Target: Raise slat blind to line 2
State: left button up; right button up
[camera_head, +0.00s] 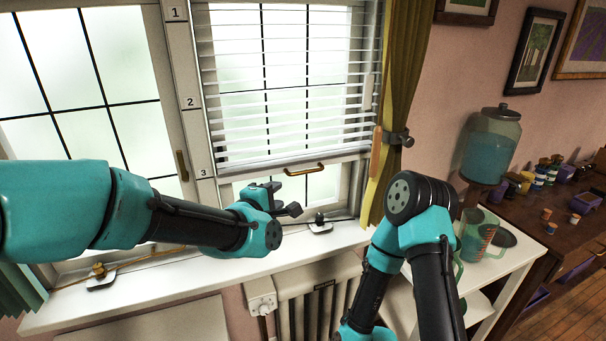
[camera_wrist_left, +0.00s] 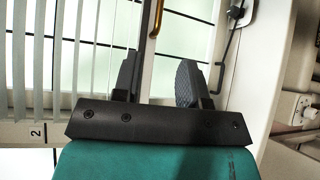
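The white slat blind (camera_head: 290,95) hangs over the right window, its bottom rail (camera_head: 290,160) about level with the label 3 (camera_head: 203,172). Label 2 (camera_head: 190,102) and label 1 (camera_head: 175,13) are higher on the left post. A brass handle (camera_head: 305,170) is at the rail's lower edge. My left gripper (camera_head: 284,199) is open just below and left of the handle. In the left wrist view its fingers (camera_wrist_left: 157,82) are apart and empty, with the brass handle (camera_wrist_left: 157,17) ahead between them. The blind's slats (camera_wrist_left: 60,60) are at left there. My right gripper is out of view.
A mustard curtain (camera_head: 401,75) hangs right of the blind, with a dark holdback (camera_head: 398,138). A white sill (camera_head: 180,278) runs below, with a small latch (camera_head: 320,224) near the gripper. A radiator (camera_head: 315,300) stands underneath. A glass jar (camera_head: 491,145) is at right.

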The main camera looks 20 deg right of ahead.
aim_at(304, 173)
pick_arm(q)
jog(key=x, duration=1.7)
jog(key=shift+d+f, duration=0.15)
jog(key=shift+c, duration=0.5)
grip_shut()
